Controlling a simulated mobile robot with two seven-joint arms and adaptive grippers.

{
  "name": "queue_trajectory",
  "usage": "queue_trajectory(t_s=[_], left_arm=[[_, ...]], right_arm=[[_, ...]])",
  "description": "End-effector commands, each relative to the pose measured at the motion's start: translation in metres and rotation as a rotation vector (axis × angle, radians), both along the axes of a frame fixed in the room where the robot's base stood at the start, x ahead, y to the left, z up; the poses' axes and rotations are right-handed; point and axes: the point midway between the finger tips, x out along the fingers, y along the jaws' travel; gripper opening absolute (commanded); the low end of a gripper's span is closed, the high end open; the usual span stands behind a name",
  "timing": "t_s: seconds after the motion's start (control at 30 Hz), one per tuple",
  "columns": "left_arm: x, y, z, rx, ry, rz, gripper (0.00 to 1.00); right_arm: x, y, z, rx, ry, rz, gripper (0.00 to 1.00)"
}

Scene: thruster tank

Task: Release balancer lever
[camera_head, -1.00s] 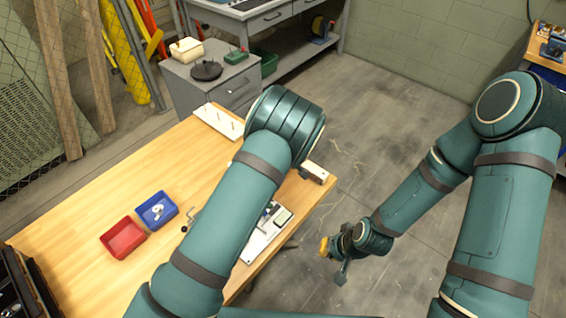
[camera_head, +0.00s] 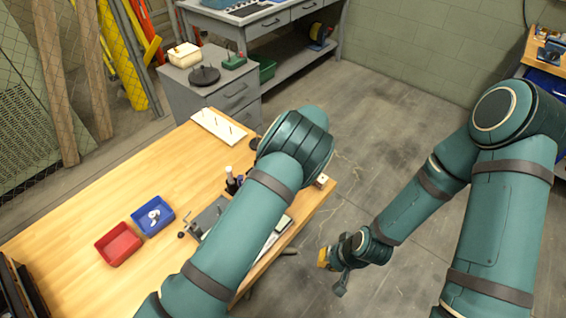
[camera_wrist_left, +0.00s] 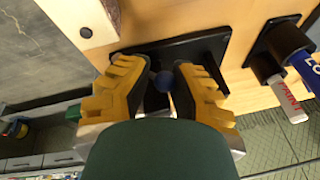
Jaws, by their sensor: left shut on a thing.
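Below the knob lies a black base plate (camera_wrist_left: 208,50) on the wooden table; the lever's shaft is mostly hidden by the fingers. In the head view, my left arm hides its own gripper and the lever. My right gripper (camera_head: 333,268) hangs over the floor right of the table, away from the lever; its opening is not clear.
The wooden table (camera_head: 100,200) carries a red bin (camera_head: 118,244), a blue bin (camera_head: 153,215), a white pegged board (camera_head: 218,126) and a dark bottle-like item (camera_head: 231,180). In the wrist view, labelled cylinders (camera_wrist_left: 291,105) stand close to the right. Open floor (camera_head: 400,110) lies right of the table.

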Motion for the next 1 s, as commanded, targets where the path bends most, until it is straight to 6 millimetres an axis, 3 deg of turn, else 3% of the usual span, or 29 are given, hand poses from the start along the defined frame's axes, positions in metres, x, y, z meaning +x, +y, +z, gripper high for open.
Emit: queue_trajectory(t_s=[0.13,0.17,0.2,0.23,0.67,1.0], left_arm=[[-0.004,-0.004,-0.006,-0.005,0.011,-0.001,0.00],[-0.004,-0.004,-0.006,-0.005,0.011,-0.001,0.31],[-0.004,-0.004,-0.006,-0.006,0.010,-0.003,0.45],[-0.004,-0.004,-0.005,-0.006,0.010,-0.002,0.50],[-0.002,-0.005,0.007,-0.005,0.001,-0.001,0.50],[-0.010,-0.026,0.068,-0.005,0.001,-0.004,0.50]], right_arm=[[0.000,0.000,0.000,0.000,0.000,0.000,0.00],[0.000,0.000,0.000,0.000,0.000,0.000,0.00],[0.000,0.000,0.000,0.000,0.000,0.000,0.00],[0.000,0.000,0.000,0.000,0.000,0.000,0.00],[0.000,0.000,0.000,0.000,-0.001,0.000,0.00],[0.000,0.000,0.000,0.000,0.000,0.000,0.00]])
